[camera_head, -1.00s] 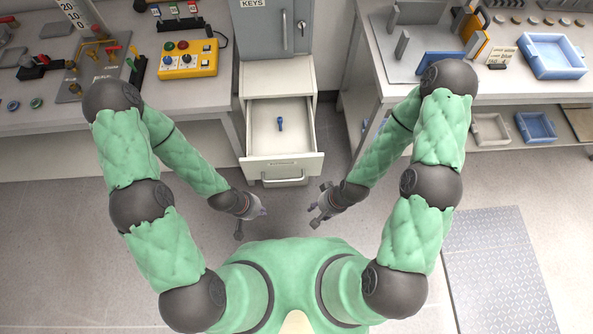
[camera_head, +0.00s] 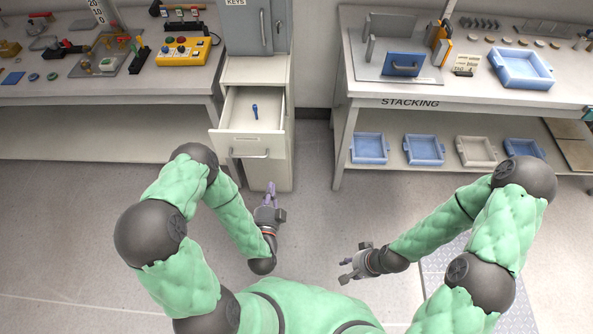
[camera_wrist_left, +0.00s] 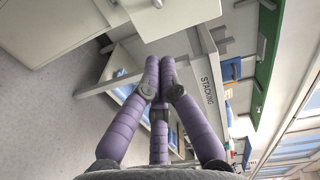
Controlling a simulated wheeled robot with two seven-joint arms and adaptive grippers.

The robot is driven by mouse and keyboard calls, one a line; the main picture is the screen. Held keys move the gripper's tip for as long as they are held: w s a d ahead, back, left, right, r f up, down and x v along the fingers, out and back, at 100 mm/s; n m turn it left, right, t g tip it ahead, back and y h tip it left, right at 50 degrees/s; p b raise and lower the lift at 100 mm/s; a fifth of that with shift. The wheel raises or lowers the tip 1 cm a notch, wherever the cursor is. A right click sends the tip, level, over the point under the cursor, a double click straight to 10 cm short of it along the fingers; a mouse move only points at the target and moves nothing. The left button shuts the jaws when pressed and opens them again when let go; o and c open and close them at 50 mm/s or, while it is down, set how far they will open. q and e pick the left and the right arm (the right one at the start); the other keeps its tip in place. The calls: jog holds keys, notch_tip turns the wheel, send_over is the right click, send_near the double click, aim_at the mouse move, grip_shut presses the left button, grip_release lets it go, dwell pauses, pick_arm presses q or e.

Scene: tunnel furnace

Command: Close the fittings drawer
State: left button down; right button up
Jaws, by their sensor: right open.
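The fittings drawer (camera_head: 226,113) is pulled out of the white cabinet below the grey key cabinet. My left gripper (camera_head: 271,188) is in front of the cabinet, nearer to me than the drawer front and a little right of the handle, apart from both. Its purple fingers point toward the cabinet. In the left wrist view the fingers (camera_wrist_left: 160,62) are together with nothing between them, and a pale drawer front (camera_wrist_left: 182,18) shows beyond. My right gripper (camera_head: 350,270) is open and empty, low at the right.
The stacking bench (camera_head: 440,103) stands to the right, with blue and grey trays on its lower shelf. Another bench (camera_head: 110,92) with a yellow control box (camera_head: 183,52) stands to the left. The floor in front of the cabinet is clear.

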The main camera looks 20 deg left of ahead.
aim_at(275, 149)
pick_arm(q)
jog(key=shift+m+t, duration=0.3)
jog(key=b+x, duration=0.1)
jog(key=x, duration=0.3)
jog(key=b+x, duration=0.1)
jog(key=x, duration=0.3)
jog(key=b+x, duration=0.1)
jog(key=x, duration=0.4)
jog(key=shift+w+r, duration=0.1)
jog(key=shift+r, duration=0.25)
pick_arm(e)
jog(key=f, duration=0.3)
jog(key=shift+s+d+f, duration=0.1)
jog(key=shift+s+d, duration=0.1)
jog(key=shift+d, duration=0.2)
